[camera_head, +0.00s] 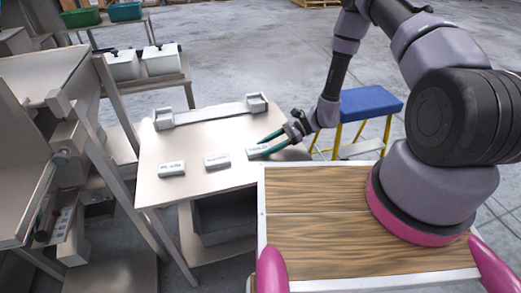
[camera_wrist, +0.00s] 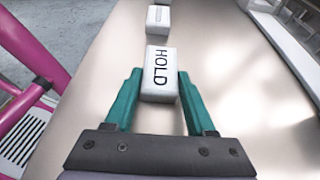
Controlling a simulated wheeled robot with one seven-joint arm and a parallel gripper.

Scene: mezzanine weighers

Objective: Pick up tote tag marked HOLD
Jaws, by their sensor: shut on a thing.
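The tote tag marked HOLD (camera_wrist: 157,68) is a small white block with dark letters, seen in the wrist view between my two green fingers. My gripper (camera_wrist: 158,84) is shut on it, with a finger along each long side. In the head view my gripper (camera_head: 268,145) reaches in from the right over the pale table (camera_head: 190,195), and the tag (camera_head: 257,151) is at its fingertips near the table's right side. I cannot tell whether the tag still touches the table.
Two similar white tags, a middle one (camera_head: 217,160) and a left one (camera_head: 172,169), lie in a row on the table. A pale rail with end blocks (camera_head: 210,114) stands along its back. A blue-topped stool (camera_head: 368,103) stands behind, right. A dark bin (camera_head: 222,218) sits below.

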